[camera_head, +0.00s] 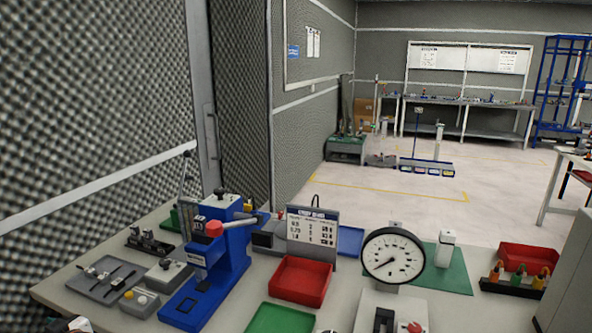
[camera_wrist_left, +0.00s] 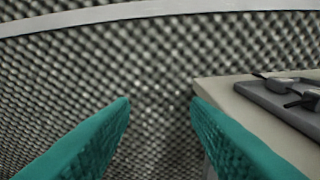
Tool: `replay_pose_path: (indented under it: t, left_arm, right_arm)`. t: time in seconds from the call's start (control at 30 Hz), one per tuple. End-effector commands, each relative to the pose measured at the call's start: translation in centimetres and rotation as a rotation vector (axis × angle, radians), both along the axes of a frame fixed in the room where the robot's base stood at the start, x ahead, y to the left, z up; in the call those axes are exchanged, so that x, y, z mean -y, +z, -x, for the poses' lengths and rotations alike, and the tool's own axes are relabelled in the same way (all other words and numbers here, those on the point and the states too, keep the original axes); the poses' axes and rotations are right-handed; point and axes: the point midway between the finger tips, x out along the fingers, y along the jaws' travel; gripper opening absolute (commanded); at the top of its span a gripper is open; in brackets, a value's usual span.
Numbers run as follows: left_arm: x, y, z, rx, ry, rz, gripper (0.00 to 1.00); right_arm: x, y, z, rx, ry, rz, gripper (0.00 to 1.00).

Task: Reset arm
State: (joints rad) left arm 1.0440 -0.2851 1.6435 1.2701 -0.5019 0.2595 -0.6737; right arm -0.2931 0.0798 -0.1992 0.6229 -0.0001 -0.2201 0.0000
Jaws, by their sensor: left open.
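My left gripper (camera_wrist_left: 160,104) shows in the left wrist view as two teal fingers spread wide apart, with nothing between them. It faces the grey foam wall, and the table corner (camera_wrist_left: 240,100) lies to the right of it. In the head view only a small dark and white piece, perhaps part of my left arm, shows at the bottom left edge. My right gripper is not in either view.
The table (camera_head: 62,287) holds a blue press (camera_head: 222,255), a red tray (camera_head: 300,281), a green tray (camera_head: 281,319), a dial gauge (camera_head: 392,254) and a grey tool tray (camera_head: 103,279). The foam wall (camera_head: 90,100) stands close on the left. Open floor (camera_head: 400,205) lies beyond.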

Motion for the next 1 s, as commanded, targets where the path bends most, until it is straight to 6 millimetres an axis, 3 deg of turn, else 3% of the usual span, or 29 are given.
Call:
replay_pose_path:
  t: [0.17, 0.3, 0.37, 0.47, 0.57, 0.67, 0.77, 0.9, 1.0]
  left_arm:
    - [-3.6, 0.3, 3.9, -0.053, -0.025, -0.038, 0.43]
    - [-5.8, 1.8, 6.9, -0.104, -0.081, -0.072, 0.43]
    - [-6.0, 2.8, 7.9, -0.133, -0.126, -0.084, 0.43]
    - [-4.9, 4.3, 8.6, -0.186, -0.227, -0.091, 0.43]
    - [-1.7, 4.6, 8.4, -0.250, -0.352, -0.069, 0.43]
    - [3.3, 3.6, 8.3, -0.333, -0.496, -0.019, 0.43]
    - [9.7, 1.2, 9.2, -0.435, -0.647, 0.063, 0.43]
    - [19.0, -3.0, 12.8, -0.596, -0.840, 0.216, 0.43]
    - [24.2, -5.2, 16.2, -0.696, -0.937, 0.317, 0.43]
  right_arm:
    - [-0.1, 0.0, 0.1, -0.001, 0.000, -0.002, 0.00]
    - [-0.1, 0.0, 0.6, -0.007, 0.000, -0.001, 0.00]
    - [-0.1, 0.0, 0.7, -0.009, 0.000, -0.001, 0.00]
    - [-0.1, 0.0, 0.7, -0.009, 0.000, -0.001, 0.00]
    - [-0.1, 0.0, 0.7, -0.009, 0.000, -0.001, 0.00]
    - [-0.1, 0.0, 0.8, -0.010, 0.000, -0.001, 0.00]
    - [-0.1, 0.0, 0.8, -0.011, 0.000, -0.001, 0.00]
    - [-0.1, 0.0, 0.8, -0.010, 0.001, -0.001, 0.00]
    - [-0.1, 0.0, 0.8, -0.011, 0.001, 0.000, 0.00]
